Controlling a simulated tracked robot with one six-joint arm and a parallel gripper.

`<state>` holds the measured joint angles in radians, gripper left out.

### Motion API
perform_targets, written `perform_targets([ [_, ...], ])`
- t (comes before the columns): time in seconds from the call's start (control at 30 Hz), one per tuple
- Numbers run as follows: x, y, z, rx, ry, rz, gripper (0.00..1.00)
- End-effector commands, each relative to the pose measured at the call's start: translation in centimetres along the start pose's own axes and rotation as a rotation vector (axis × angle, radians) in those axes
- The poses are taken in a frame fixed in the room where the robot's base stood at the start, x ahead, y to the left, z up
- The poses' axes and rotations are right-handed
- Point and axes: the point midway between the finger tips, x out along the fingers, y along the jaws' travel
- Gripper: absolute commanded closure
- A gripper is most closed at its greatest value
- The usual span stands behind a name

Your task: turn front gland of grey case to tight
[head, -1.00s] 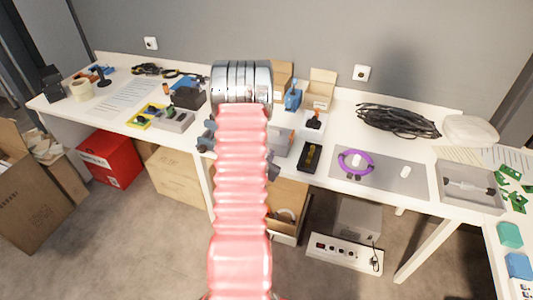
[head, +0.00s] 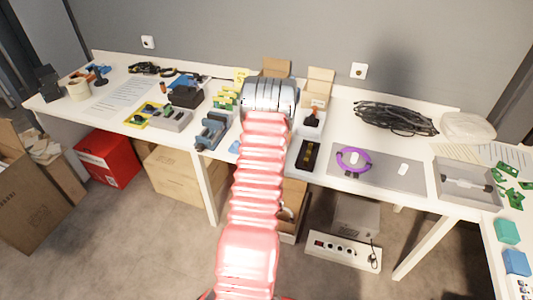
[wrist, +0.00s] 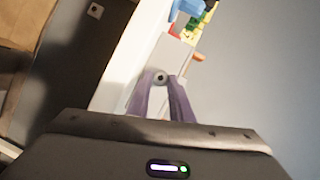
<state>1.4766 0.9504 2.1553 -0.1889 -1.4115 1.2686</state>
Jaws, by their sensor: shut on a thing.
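The grey case (wrist: 172,52) stands ahead of my gripper in the wrist view, tilted in the picture. Its front gland (wrist: 160,77) is a small round grey fitting with a dark centre. My gripper (wrist: 160,84) has its two purple fingers converging at the gland, one on each side, and is shut on it. The gland's turn angle and any gap to the case wall are too small to tell. In the head view my pink arm and its silver end cover the gripper and the case.
In the head view a blue-grey vise (head: 212,131) stands left of my arm. A dark box with yellowish parts (head: 307,155) and a purple ring (head: 353,160) on a grey mat (head: 400,182) lie to the right. Small cartons (head: 318,86) stand behind.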

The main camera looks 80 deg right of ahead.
Motion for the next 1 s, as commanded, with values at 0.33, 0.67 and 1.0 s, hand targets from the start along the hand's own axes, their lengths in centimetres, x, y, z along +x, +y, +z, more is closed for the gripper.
perform_targets([
  [0.33, -0.17, 0.63, -0.1, 0.081, 0.004, -0.021, 1.0],
  [0.67, -0.18, 0.67, -0.17, 0.083, 0.006, -0.02, 1.0],
  [1.0, -0.16, 0.51, -0.13, 0.081, 0.004, -0.024, 0.72],
])
